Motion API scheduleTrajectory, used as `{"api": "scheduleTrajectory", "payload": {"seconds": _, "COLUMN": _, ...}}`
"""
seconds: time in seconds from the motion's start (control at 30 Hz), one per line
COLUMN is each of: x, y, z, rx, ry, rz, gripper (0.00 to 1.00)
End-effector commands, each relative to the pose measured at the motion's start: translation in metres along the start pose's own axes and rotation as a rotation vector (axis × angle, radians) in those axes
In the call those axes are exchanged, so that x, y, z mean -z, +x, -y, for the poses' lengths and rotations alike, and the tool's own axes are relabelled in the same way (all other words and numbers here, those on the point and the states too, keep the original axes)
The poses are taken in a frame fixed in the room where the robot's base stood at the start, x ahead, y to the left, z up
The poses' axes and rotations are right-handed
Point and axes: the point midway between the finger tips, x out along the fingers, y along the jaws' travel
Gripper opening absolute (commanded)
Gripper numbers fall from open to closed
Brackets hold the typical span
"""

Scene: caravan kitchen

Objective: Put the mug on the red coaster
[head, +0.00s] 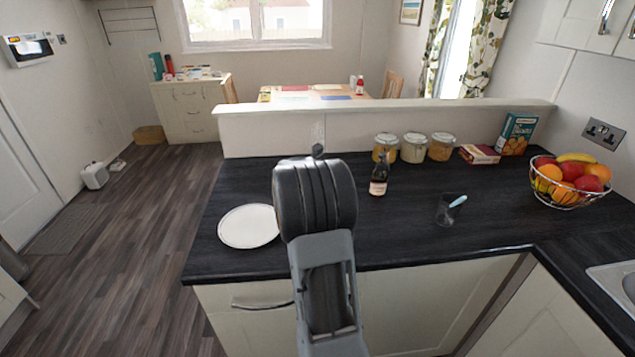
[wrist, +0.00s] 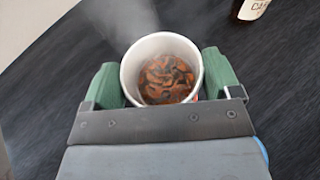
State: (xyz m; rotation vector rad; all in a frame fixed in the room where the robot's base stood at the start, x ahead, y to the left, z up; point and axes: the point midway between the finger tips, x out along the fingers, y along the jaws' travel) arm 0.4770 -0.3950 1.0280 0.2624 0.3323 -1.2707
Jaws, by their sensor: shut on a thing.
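The mug (wrist: 165,78) is white and round, seen from above in the wrist view, with brown, mottled contents and pale steam above it. My gripper (wrist: 160,84) has its green fingers on both sides of the mug, shut on it. The mug looks upright over the dark counter; whether it touches the counter I cannot tell. A small red patch shows by the mug's lower right side, too small to identify. In the head view my arm hides the mug and fingers. No red coaster can be made out clearly.
On the dark counter (head: 400,240), a white plate (head: 248,226) lies left of my arm. A dark bottle (head: 379,175), a glass (head: 446,210) with a pale blue item, several jars (head: 413,148) and a fruit basket (head: 570,182) stand to the right. The front middle-right is clear.

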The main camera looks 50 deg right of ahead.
Motion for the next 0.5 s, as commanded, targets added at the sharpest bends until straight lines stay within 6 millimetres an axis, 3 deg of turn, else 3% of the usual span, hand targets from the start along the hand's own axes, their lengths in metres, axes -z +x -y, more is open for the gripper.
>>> {"api": "scheduleTrajectory", "payload": {"seconds": 0.5, "x": 0.0101, "y": 0.0042, "z": -0.0001, "rx": -0.002, "ry": 0.002, "rz": 0.004, "gripper": 0.25}}
